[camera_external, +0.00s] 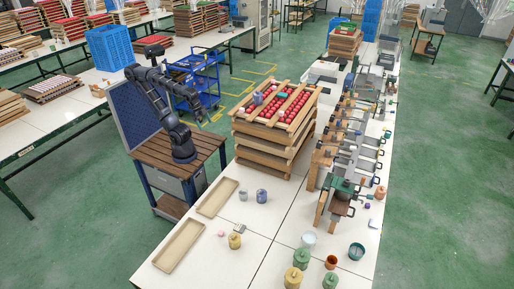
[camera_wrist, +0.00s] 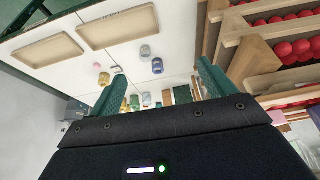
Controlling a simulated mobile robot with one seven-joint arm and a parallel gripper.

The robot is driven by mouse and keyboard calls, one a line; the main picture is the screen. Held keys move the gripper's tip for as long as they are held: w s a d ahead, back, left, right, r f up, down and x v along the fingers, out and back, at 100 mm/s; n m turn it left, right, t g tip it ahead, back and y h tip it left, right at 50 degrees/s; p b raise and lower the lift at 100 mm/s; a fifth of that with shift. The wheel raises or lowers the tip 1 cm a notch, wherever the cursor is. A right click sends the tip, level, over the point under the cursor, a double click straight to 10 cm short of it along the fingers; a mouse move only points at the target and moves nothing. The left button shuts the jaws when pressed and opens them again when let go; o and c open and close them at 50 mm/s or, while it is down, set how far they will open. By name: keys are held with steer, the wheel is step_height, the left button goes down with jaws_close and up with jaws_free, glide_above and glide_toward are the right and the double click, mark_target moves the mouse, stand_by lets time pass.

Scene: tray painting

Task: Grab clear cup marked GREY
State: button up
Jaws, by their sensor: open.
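A small pale grey cup (camera_external: 243,195) stands on the white table, right of the two beige trays. It also shows in the wrist view (camera_wrist: 145,52), beside a blue cup (camera_wrist: 157,66). The blue cup is right of it in the external view (camera_external: 262,196). A pale, clear-looking cup (camera_external: 309,239) stands nearer the front right. Labels are too small to read, so I cannot tell which is marked GREY. My gripper (camera_wrist: 158,88) is open and empty, its two green fingers apart. It is raised left of the tray stack, away from the cups.
Beige trays (camera_external: 217,197) lie at the table's left edge. A tall wooden stack with red items (camera_external: 275,150) stands behind the cups. Yellow jars (camera_external: 235,241), a green cup (camera_external: 356,251) and a brown cup (camera_external: 331,262) are nearer the front. Clamps line the right side.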

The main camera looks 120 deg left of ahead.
steer(key=w+d+f+m+y, duration=0.1)
steer(key=w+f+m, duration=0.1)
steer(key=w+f, duration=0.6)
steer(key=w+d+f+m, duration=0.1)
steer(key=w+f, duration=0.3)
steer(key=w, duration=0.8)
steer(key=shift+w+d+f+m+g+h, duration=0.15)
steer(key=shift+w+d+f+m+h, duration=0.4)
steer(key=shift+w+d+f, duration=2.05)
steer(key=shift+w+a+f+m+g+h, duration=0.1)
steer(key=shift+w+f+m+h, duration=0.8)
steer(key=shift+f, duration=3.75)
steer(key=shift+w+d+f+m+g+h, duration=0.2)
steer(key=shift+w+d+f, duration=1.15)
steer(key=shift+w+f, duration=1.6)
steer(key=shift+s+f+x, duration=0.1)
steer(key=shift+s+x, duration=0.15)
steer(key=shift+x, duration=1.5)
steer(key=shift+s+f+x, duration=0.1)
steer(key=shift+s+x, duration=0.1)
steer(key=shift+x, duration=1.5)
steer(key=shift+s+f+x, duration=0.1)
steer(key=shift+s+x, duration=0.15)
steer(key=shift+x, duration=1.5)
steer(key=shift+a, duration=0.1)
steer(key=c, duration=1.2)
